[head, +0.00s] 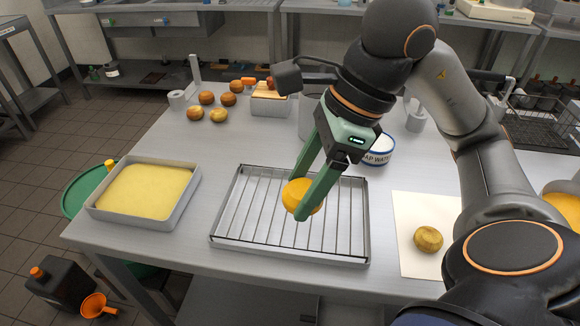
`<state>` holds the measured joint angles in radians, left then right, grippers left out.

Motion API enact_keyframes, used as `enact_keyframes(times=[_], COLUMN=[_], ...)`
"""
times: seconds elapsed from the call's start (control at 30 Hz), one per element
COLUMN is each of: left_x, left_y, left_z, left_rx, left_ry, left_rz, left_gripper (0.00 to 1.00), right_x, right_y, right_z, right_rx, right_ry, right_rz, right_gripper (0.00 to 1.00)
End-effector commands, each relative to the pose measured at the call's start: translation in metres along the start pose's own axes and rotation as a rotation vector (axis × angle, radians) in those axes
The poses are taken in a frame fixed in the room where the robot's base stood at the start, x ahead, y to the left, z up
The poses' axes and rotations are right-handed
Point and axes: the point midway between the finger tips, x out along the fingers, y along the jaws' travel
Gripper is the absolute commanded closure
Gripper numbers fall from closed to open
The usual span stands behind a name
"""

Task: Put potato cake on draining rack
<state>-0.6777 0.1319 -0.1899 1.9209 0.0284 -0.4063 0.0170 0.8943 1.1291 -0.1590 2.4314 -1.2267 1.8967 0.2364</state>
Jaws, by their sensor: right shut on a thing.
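My right gripper (304,203) is shut on a yellow-orange round potato cake (297,191). It holds the cake over the middle of the draining rack (239,213), a metal tray with parallel wires. I cannot tell whether the cake touches the wires. Another potato cake (428,239), browner, lies on a pale sheet (413,207) to the right of the rack. My left gripper is not in view.
A tray of yellow batter (143,192) stands left of the rack. Several round brown items (207,98) lie at the back left. A white tub with a blue rim (379,150) stands behind the rack. The table's front edge runs just below the rack.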

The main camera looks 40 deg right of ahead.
Motion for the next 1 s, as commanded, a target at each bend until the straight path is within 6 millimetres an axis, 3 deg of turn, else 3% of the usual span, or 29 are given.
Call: enact_keyframes(times=[0.13, 0.37, 0.5, 0.7, 1.0], left_x=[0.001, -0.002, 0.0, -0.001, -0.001], left_y=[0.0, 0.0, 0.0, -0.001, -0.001], left_z=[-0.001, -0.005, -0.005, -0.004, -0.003], left_rx=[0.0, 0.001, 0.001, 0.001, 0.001], left_ry=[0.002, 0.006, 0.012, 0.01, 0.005], left_rz=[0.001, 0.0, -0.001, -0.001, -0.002], left_gripper=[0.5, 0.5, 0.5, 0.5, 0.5], right_x=[0.014, 0.044, 0.073, 0.098, 0.126], right_y=[-0.02, -0.073, -0.096, -0.116, -0.126], right_z=[0.004, 0.016, 0.014, 0.013, 0.006], right_rx=[0.017, 0.015, 0.014, 0.011, 0.009], right_ry=[0.0, -0.003, 0.001, -0.002, 0.0], right_rz=[0.005, 0.005, 0.005, 0.001, 0.003], right_gripper=[0.91, 0.91, 0.91, 0.91, 0.91])
